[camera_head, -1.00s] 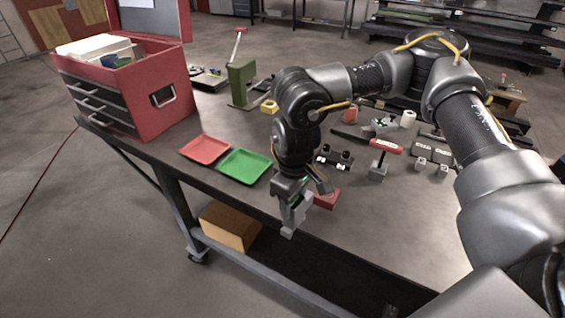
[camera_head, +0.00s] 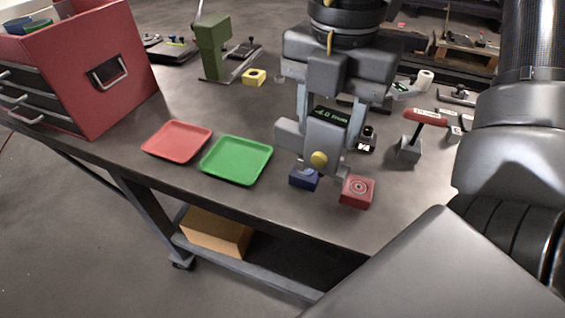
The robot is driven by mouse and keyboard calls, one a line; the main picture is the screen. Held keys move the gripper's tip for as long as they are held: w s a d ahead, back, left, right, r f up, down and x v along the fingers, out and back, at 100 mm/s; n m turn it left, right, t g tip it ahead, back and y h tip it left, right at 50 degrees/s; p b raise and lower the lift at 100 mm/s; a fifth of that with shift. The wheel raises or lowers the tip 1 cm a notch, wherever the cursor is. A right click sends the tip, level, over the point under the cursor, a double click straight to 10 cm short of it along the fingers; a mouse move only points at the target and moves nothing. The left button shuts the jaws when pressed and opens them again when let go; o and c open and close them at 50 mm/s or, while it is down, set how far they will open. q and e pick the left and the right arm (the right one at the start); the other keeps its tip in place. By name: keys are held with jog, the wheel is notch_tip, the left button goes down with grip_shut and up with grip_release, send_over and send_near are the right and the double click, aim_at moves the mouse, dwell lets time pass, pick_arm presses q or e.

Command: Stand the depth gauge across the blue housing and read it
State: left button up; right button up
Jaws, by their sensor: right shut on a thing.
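My right gripper (camera_head: 326,98) is shut on the grey depth gauge (camera_head: 325,148), holding its body upright. The gauge has a dark display with green characters, which seem to start "-4.0", and a yellow round knob. The blue housing (camera_head: 304,179) sits on the table just below the gauge and is partly hidden by it. I cannot tell whether the gauge touches the housing. A red housing (camera_head: 357,191) with a ringed round top sits just right of the blue one. My left gripper is out of view.
A red tray (camera_head: 177,141) and a green tray (camera_head: 237,160) lie to the left. A red toolbox (camera_head: 118,75) stands at far left. A red-handled tool on a grey block (camera_head: 409,149) stands right. The table's front edge is close to the housings.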

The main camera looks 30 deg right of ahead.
jog(key=shift+s+d+r+n, duration=0.2)
jog(key=shift+s+n, duration=0.1)
jog(key=shift+s, duration=0.2)
jog(key=shift+s+d+r+n, duration=0.15)
jog(key=shift+s+n, duration=0.15)
jog(key=shift+s, duration=0.15)
jog(key=shift+w+f, duration=0.15)
jog(key=shift+w, duration=0.35)
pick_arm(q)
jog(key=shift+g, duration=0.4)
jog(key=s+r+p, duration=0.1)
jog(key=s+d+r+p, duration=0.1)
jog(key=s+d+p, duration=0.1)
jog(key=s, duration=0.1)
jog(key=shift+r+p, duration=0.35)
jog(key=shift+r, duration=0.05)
pick_arm(e)
jog(key=w+d+f, duration=0.6)
jog(key=w+f, duration=0.5)
jog(key=f, duration=0.2)
jog(key=shift+w+d, duration=0.15)
jog(key=shift+w, duration=0.15)
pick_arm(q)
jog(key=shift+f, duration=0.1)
